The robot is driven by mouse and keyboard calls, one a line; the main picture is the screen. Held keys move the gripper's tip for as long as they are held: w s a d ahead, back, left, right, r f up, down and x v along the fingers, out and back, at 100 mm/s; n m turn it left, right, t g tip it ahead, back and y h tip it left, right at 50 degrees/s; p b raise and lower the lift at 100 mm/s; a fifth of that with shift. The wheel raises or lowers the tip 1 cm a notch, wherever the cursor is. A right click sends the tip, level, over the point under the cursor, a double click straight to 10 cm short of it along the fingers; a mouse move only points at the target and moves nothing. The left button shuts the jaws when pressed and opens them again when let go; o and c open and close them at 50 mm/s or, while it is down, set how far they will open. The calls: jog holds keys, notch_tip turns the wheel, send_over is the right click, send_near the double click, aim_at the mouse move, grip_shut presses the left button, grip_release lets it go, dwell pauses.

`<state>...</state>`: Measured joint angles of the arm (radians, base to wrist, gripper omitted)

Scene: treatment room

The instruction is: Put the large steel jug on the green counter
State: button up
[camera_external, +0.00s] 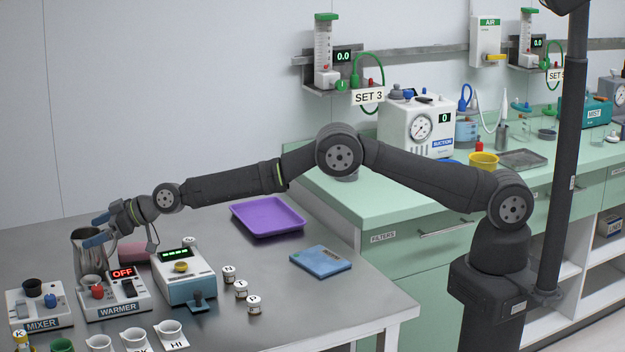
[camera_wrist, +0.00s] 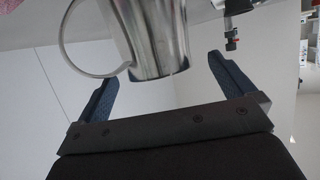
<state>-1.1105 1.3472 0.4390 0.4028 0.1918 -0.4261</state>
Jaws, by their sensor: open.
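The large steel jug (camera_external: 88,262) stands upright at the left end of the grey table, just behind the warmer; whether its base touches the warmer is hidden. My gripper (camera_external: 90,232) is open at the jug's upper part, its blue fingers near the rim. In the wrist view the jug (camera_wrist: 158,38) lies ahead between the spread fingers of my gripper (camera_wrist: 160,68), with its handle to the left. I cannot tell whether a finger touches it. The green counter (camera_external: 350,202) is at the right, beyond the table, with its near left corner bare.
The warmer (camera_external: 115,298), mixer (camera_external: 40,308) and a blue-white device (camera_external: 183,280) crowd the table around the jug. A purple tray (camera_external: 268,217) and blue box (camera_external: 320,262) lie nearer the counter. On the counter are a suction unit (camera_external: 415,125) and yellow cup (camera_external: 483,163).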

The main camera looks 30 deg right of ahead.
jog(key=shift+x, duration=0.9)
jog(key=shift+r, duration=0.1)
jog(key=c, duration=1.9)
jog(key=shift+c, duration=0.2)
jog(key=shift+r, duration=0.1)
